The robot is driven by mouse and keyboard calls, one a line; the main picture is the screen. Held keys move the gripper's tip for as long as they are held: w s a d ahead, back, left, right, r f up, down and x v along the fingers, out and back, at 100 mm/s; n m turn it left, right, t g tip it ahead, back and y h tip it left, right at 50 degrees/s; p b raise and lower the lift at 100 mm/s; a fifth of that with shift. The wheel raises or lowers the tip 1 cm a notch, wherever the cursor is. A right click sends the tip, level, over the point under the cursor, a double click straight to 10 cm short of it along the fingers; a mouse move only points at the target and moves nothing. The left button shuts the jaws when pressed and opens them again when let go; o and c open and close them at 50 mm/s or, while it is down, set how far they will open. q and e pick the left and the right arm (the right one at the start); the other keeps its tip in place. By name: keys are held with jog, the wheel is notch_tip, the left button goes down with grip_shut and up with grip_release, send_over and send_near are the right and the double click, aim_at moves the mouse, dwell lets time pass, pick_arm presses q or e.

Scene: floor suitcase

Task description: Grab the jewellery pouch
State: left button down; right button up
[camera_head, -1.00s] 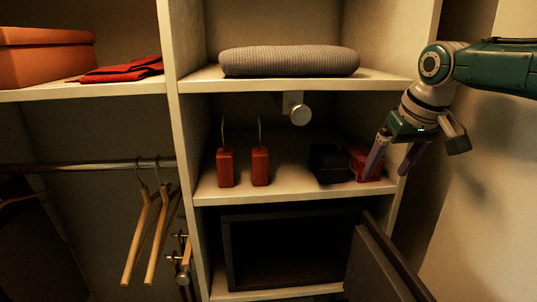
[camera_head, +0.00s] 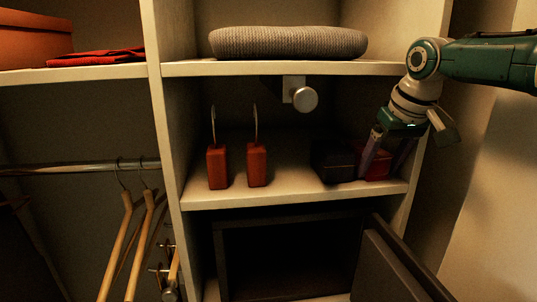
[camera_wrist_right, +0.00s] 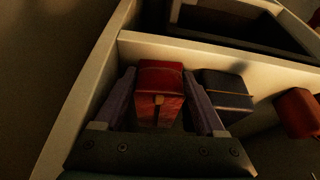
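A small red box-like pouch (camera_head: 376,166), which looks like the jewellery pouch, stands at the right end of the middle shelf. In the right wrist view this red pouch (camera_wrist_right: 160,82) has a small clasp on its front. My right gripper (camera_head: 380,167) reaches down from the upper right, with one finger on each side of the pouch. In the right wrist view the fingers of the right gripper (camera_wrist_right: 160,90) are apart, with a visible gap on the pouch's right side. Contact on the left is unclear. My left gripper is not in view.
A dark box (camera_head: 334,161) stands just left of the red pouch. Two red hooked items (camera_head: 217,166) are further left on the middle shelf (camera_head: 290,193). A grey cushion (camera_head: 288,42) lies on the shelf above. An open dark door (camera_head: 395,265) juts out below.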

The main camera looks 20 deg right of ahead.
jog(key=c, duration=0.9)
jog(key=shift+r, duration=0.1)
